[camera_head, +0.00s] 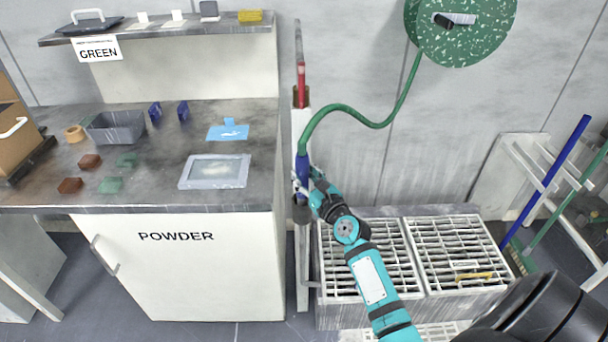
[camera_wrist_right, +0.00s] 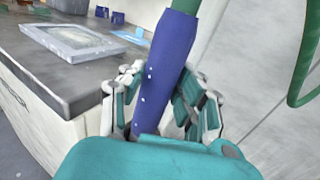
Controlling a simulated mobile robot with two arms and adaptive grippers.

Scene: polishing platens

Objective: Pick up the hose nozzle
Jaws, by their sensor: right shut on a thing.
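The hose nozzle (camera_head: 303,168) is blue and hangs upright at the end of a green hose (camera_head: 372,122), in front of a white post beside the powder cabinet. My right gripper (camera_head: 302,186) is at the nozzle. In the right wrist view the blue nozzle (camera_wrist_right: 168,70) stands slightly tilted between the fingers of my right gripper (camera_wrist_right: 160,95), which are closed around it. The nozzle's lower end is hidden behind the teal gripper body in that view. My left gripper is not in view.
The hose runs to a green speckled reel (camera_head: 480,40) on the wall. The powder cabinet (camera_head: 190,265) stands left of the post, with a tray (camera_head: 187,183) on its top. Grated platforms (camera_head: 460,240) lie to the right, and a blue-handled broom (camera_head: 550,180) leans at far right.

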